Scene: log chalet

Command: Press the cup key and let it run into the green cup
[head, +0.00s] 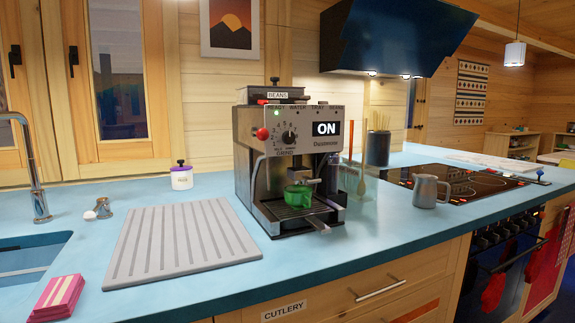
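The espresso machine (290,155) stands on the blue counter. Its display (326,129) reads "ON" and a green light shows by the "READY" label. A red knob (262,133) is at the upper left of its front, beside a numbered grind dial (289,137). The green cup (298,196) stands upright on the drip tray (279,213), under the brewing head. I cannot see inside the cup, and no stream of coffee is visible. I cannot make out which control is the cup key. My gripper is not in view.
A grey ribbed drainboard (180,243) lies left of the machine, by the sink (30,258). A metal jug (427,191) stands to the right, near the black hob (465,183). A utensil holder (378,148) is behind. The counter (370,225) is clear in front of the jug.

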